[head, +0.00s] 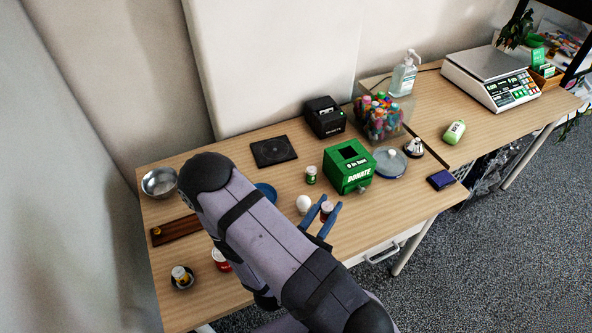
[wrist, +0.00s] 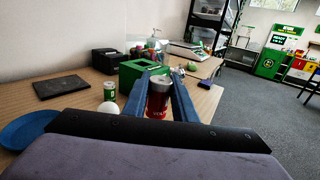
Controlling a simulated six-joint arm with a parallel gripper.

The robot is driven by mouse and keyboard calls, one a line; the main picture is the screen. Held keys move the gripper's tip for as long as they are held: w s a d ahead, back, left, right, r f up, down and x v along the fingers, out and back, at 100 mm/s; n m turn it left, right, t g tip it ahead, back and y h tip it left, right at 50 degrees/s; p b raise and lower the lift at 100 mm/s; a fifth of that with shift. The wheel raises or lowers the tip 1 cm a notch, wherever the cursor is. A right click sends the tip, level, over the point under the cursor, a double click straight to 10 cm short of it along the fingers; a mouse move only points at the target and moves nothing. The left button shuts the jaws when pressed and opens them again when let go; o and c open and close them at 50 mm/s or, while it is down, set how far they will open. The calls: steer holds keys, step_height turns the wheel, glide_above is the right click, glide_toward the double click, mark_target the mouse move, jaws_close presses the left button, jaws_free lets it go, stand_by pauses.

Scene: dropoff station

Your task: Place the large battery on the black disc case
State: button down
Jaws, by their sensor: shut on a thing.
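My gripper (head: 325,221) is shut on a red cylinder (wrist: 158,99) with a metallic top and pale lettering that seems to start with "VOL". It stands upright between the fingers; I cannot tell for certain whether it is a battery or a small can. A green cylinder (head: 311,175) with a pale label, perhaps a battery, stands upright behind it, and also shows in the wrist view (wrist: 110,91). The black disc case (head: 274,151) lies flat and bare near the back wall, and is at the left in the wrist view (wrist: 61,87). My gripper is apart from it.
A white ball (head: 303,203) sits just left of my gripper, and a green donation box (head: 348,167) stands behind it to the right. A blue plate (head: 266,191) is partly hidden by my arm. A black printer (head: 324,117) stands right of the case.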

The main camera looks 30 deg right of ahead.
steer(key=w+r+b, duration=0.1)
steer(key=w+b, duration=0.1)
steer(key=w, duration=1.1)
steer(key=b, duration=2.2)
glide_above(269, 158)
steer(key=shift+f, duration=4.75)
steer(key=shift+f+b, duration=0.1)
steer(key=shift+b, duration=0.25)
steer(key=c, duration=1.4)
jaws_free()
steer(key=shift+c, duration=0.2)
steer(key=v, duration=1.2)
